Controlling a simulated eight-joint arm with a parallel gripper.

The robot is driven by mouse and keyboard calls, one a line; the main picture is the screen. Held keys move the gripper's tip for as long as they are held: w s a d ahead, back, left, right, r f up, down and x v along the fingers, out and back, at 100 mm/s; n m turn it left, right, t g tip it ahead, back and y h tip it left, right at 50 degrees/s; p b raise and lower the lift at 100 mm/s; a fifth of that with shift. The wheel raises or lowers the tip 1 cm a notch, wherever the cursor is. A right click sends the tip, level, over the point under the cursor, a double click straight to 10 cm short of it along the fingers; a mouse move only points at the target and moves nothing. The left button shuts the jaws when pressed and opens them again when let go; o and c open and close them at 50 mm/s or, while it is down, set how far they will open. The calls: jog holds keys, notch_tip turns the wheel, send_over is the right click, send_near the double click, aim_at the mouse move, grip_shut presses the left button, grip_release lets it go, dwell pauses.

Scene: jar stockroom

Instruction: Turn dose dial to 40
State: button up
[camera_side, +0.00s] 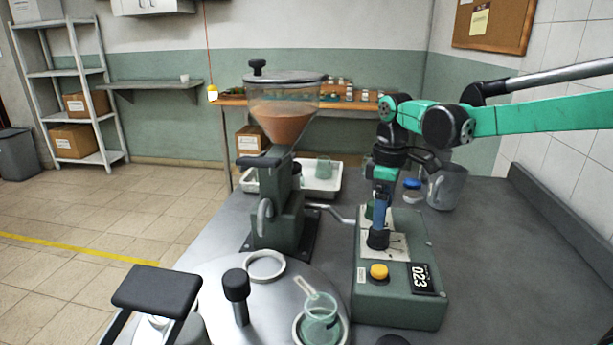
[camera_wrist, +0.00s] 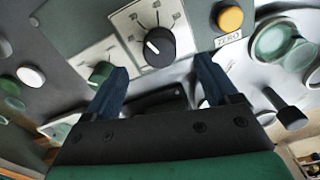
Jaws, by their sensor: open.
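The dose dial is a black round knob (camera_side: 378,240) on a white scale plate on top of the green control box (camera_side: 398,310). In the wrist view the dial (camera_wrist: 160,48) shows a white pointer mark toward the upper left of the picture. The box's display (camera_side: 420,278) reads 023. My gripper (camera_side: 379,224) points down at the dial with its blue fingers. In the wrist view my gripper (camera_wrist: 162,72) is open, with the dial just beyond the gap between the fingertips. I cannot tell whether a finger touches it.
A yellow button (camera_side: 379,271) sits beside the dial, near a ZERO label in the wrist view. A green knob (camera_wrist: 100,73) is close to my left finger. The hopper machine (camera_side: 280,215) and round plate (camera_side: 215,300) stand left.

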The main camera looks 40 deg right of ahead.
aim_at(379, 236)
jog(key=shift+f, duration=2.75)
grip_shut()
